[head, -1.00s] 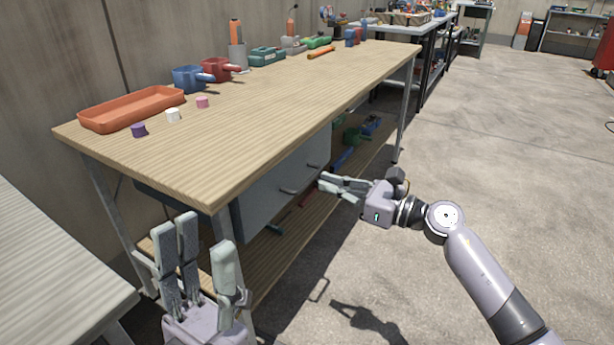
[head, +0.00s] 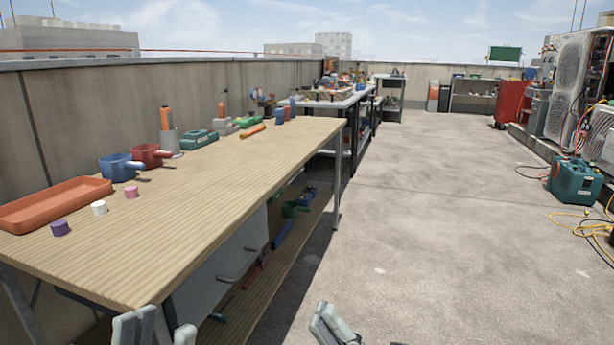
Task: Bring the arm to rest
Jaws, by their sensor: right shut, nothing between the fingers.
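My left gripper (head: 162,330) is at the bottom edge, in front of the near corner of the wooden workbench. Only its finger ends show, and they stand apart with nothing between them. My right gripper (head: 333,325) is also at the bottom edge, right of the workbench and over the concrete floor. Only its fingers show; they are together and hold nothing. The rest of both arms is out of the picture.
The wooden workbench (head: 215,210) bears an orange tray (head: 50,205), purple, white and pink caps, and blue and red pots. Open floor (head: 440,240) is right; a green machine (head: 575,180) and yellow cable stand far right.

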